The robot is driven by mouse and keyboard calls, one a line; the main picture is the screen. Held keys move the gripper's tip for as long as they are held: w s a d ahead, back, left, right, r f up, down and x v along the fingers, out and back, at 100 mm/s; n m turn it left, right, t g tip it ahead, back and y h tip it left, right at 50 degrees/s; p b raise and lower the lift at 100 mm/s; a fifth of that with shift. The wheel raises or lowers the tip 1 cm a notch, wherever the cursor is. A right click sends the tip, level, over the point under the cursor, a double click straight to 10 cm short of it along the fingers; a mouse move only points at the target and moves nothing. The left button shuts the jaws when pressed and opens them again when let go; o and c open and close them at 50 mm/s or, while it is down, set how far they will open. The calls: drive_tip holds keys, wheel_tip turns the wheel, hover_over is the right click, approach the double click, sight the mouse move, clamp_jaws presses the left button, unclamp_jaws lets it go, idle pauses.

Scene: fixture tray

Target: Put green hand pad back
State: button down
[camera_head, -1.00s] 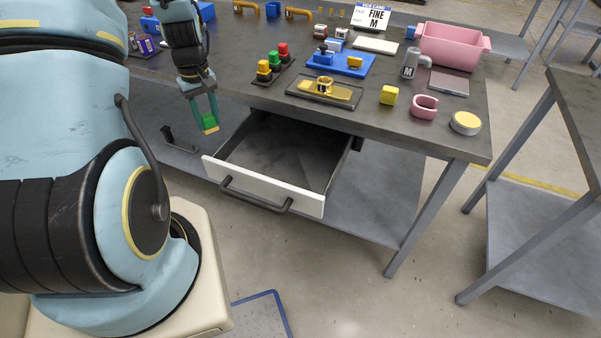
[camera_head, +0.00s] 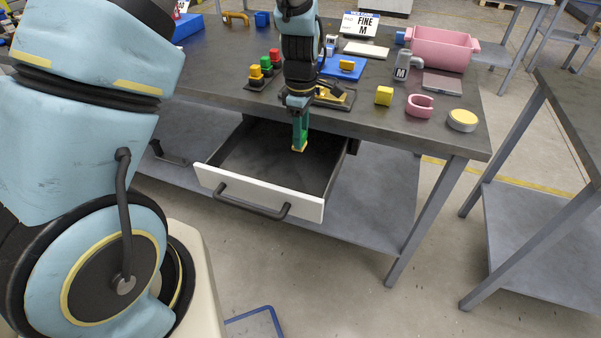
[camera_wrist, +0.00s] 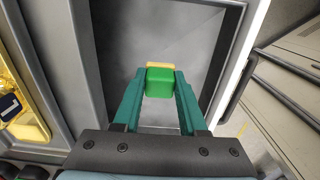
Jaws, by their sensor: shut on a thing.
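My gripper (camera_wrist: 159,85) is shut on the green hand pad (camera_wrist: 159,80), a small green block with a yellow layer on its far side. In the head view my gripper (camera_head: 299,140) points down over the open drawer, and the pad's yellow part (camera_head: 299,149) shows at the fingertips. The open drawer (camera_head: 258,195) has a white front, a dark handle and a grey inside. The wrist view shows the drawer floor (camera_wrist: 120,45) beyond the pad, bare where visible. How far the pad is above the floor I cannot tell.
The tabletop (camera_head: 330,117) lies behind the drawer. On it are a yellow cube (camera_head: 383,96), a pink ring (camera_head: 420,106), a round yellow-topped tin (camera_head: 462,120), a pink bin (camera_head: 440,50) and a blue plate (camera_head: 343,66). A gold-coloured fixture is partly hidden behind my arm.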

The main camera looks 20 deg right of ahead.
wheel_tip(320, 180, down, 10)
drive_tip(key=shift+r+p, duration=0.25)
drive_tip(key=shift+p, duration=0.9)
drive_tip(key=shift+f, duration=0.15)
drive_tip(key=shift+c, duration=2.3)
unclamp_jaws()
